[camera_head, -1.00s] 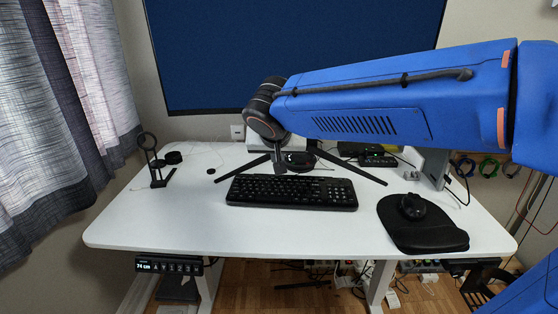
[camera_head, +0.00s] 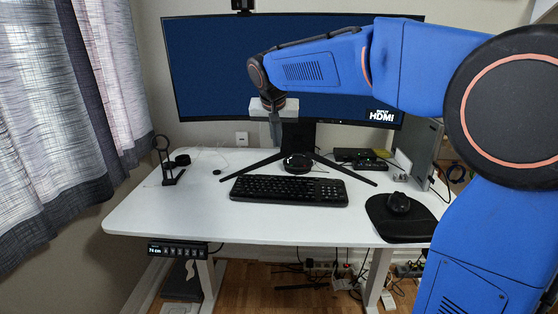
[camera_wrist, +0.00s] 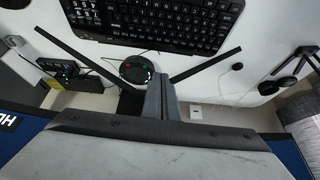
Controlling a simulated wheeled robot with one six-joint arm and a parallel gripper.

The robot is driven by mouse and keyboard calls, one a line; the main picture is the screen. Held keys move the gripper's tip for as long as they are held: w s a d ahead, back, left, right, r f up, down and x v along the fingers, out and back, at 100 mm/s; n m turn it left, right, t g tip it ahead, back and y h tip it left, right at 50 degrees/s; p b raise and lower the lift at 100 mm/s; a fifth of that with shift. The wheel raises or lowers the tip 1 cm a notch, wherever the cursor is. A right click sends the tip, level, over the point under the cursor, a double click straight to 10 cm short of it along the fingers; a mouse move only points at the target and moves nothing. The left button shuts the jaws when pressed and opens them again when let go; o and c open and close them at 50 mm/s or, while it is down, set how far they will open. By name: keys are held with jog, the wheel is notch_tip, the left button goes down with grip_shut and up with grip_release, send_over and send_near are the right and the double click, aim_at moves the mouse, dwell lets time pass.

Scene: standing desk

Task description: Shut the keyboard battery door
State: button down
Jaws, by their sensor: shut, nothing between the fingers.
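The black keyboard (camera_head: 289,189) lies flat on the white desk with its keys up. In the wrist view the keyboard (camera_wrist: 165,20) shows at the top, upside down. I cannot make out its battery door in either view. My gripper (camera_head: 275,142) points down in front of the monitor, behind the keyboard and well above the desk. In the wrist view the fingers of my gripper (camera_wrist: 163,85) are together with nothing between them, apart from the keyboard.
A wide monitor (camera_head: 210,75) stands at the back on splayed legs (camera_head: 345,170). A round black device (camera_head: 298,163) sits between them. A mouse (camera_head: 398,203) rests on a black pad (camera_head: 400,226) at right. A black stand (camera_head: 167,165) is at left. The desk's front left (camera_head: 180,215) is clear.

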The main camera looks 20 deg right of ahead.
send_over(278, 179)
jog(key=f, duration=0.8)
jog(key=shift+w+d+f, duration=0.2)
jog(key=shift+w+f, duration=0.05)
jog(key=shift+w, duration=0.15)
jog(key=shift+s+a+f, duration=0.1)
jog(key=shift+s+f, duration=0.1)
jog(key=shift+f, duration=0.35)
jog(key=shift+s+a+f, duration=0.1)
jog(key=shift+s+f, duration=0.05)
jog(key=shift+f, duration=0.35)
jog(key=shift+s+f, duration=0.2)
jog(key=shift+f, duration=0.55)
